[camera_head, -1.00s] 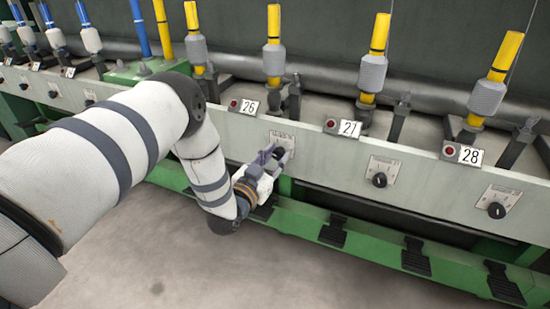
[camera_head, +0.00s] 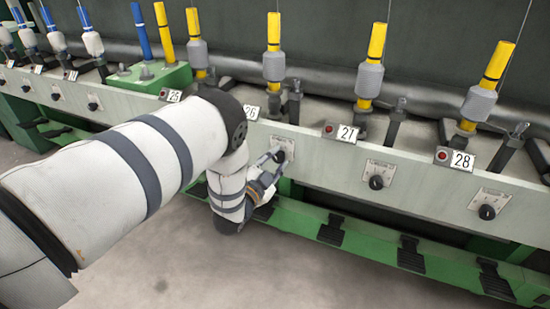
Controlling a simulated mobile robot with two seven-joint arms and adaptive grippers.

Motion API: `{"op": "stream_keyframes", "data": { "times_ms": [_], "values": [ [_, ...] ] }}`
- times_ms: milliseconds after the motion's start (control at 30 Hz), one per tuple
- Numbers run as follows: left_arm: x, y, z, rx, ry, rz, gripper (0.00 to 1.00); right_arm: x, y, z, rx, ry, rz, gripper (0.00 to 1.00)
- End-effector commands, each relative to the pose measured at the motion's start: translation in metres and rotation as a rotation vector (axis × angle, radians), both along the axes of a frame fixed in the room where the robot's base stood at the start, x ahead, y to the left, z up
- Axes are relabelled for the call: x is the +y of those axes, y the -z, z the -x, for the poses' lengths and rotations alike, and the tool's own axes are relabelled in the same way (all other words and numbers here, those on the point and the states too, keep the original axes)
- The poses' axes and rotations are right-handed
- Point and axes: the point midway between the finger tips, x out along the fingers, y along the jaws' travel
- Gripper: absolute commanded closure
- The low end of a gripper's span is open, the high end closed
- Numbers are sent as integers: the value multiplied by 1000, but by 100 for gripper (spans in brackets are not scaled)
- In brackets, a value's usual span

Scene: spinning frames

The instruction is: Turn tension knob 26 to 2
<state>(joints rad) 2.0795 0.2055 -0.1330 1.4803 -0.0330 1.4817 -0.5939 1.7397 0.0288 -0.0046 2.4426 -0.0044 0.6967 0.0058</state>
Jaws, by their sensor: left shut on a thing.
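Tension knob 26 (camera_head: 281,155) is a small dark knob on a pale dial plate (camera_head: 284,143) on the front rail. Its number plate 26 (camera_head: 270,114) is above it, partly covered by my arm. My left gripper (camera_head: 275,158) reaches it from the lower left and is shut on the knob. The fingers hide much of the knob, and its pointer and the dial marks are too small to read. My right gripper is not in view.
Knob 27 (camera_head: 376,182) and knob 28 (camera_head: 487,212) sit to the right on the same rail (camera_head: 330,165). Yellow bobbins (camera_head: 370,60) stand above. A green lower beam (camera_head: 380,237) with dark pedals runs below. The floor in front is clear.

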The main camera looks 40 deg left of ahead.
Motion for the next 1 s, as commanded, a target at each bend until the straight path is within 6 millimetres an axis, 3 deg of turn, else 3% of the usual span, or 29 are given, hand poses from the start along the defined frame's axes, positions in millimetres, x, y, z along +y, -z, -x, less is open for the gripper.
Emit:
{"op": "stream_keyframes", "data": {
  "times_ms": [433,1000],
  "values": [
    [-1,1,0,102,2,-412,100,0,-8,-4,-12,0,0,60],
    [-2,2,1,217,2,-889,100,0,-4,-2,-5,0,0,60]
  ]
}}
